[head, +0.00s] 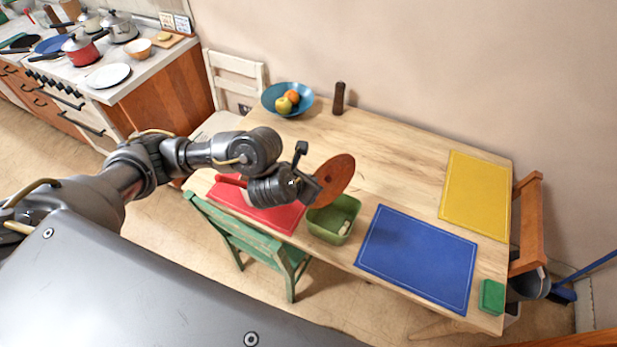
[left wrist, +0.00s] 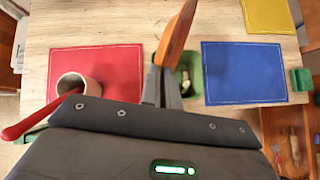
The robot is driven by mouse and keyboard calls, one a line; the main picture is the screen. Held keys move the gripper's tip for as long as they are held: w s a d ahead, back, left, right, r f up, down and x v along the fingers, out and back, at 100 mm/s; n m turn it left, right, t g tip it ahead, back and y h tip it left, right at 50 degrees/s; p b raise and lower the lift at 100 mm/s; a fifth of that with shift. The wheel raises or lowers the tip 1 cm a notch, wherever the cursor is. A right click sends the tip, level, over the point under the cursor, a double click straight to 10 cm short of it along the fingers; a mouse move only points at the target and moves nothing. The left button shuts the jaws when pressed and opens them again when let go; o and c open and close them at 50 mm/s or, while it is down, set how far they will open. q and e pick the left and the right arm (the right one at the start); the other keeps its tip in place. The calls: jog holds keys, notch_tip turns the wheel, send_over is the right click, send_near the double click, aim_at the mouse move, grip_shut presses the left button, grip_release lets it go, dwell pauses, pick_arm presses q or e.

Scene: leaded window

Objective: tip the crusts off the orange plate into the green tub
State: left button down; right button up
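The orange plate (head: 336,180) is tipped steeply, almost on edge, above the back of the green tub (head: 326,236). My left gripper (head: 314,190) is shut on the plate's rim. In the left wrist view the plate (left wrist: 178,34) rises edge-on between the fingers (left wrist: 161,86). Pale crusts (head: 344,228) lie inside the tub; they also show in the left wrist view (left wrist: 185,79). No crust shows on the visible side of the plate; its other side is hidden. My right gripper is not in view.
A red mat (head: 285,217) with a beige cup (left wrist: 77,83) lies left of the tub, and a blue mat (head: 417,257) lies right. A blue fruit bowl (head: 270,98) and a brown mill (head: 339,98) stand at the back. A green chair (head: 240,232) stands at the front edge.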

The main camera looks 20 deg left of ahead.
pick_arm(q)
jog(key=shift+w+a+r, duration=0.1)
jog(key=shift+w+r, duration=0.25)
jog(key=shift+r, duration=0.2)
jog(key=shift+s+d+f, duration=0.1)
jog(key=shift+d+f, duration=0.15)
jog(key=shift+f, duration=0.25)
jog(key=shift+d+f, duration=0.2)
jog(key=shift+f, duration=0.25)
jog(key=shift+a+r, duration=0.1)
jog(key=shift+a, duration=0.25)
jog(key=shift+a+r, duration=0.1)
jog(key=shift+r, duration=0.7)
jog(key=shift+d+f, duration=0.25)
jog(key=shift+f, duration=0.2)
jog(key=shift+d+f, duration=0.2)
jog(key=shift+f, duration=0.25)
jog(key=shift+a+r, duration=0.15)
jog(key=shift+a, duration=0.3)
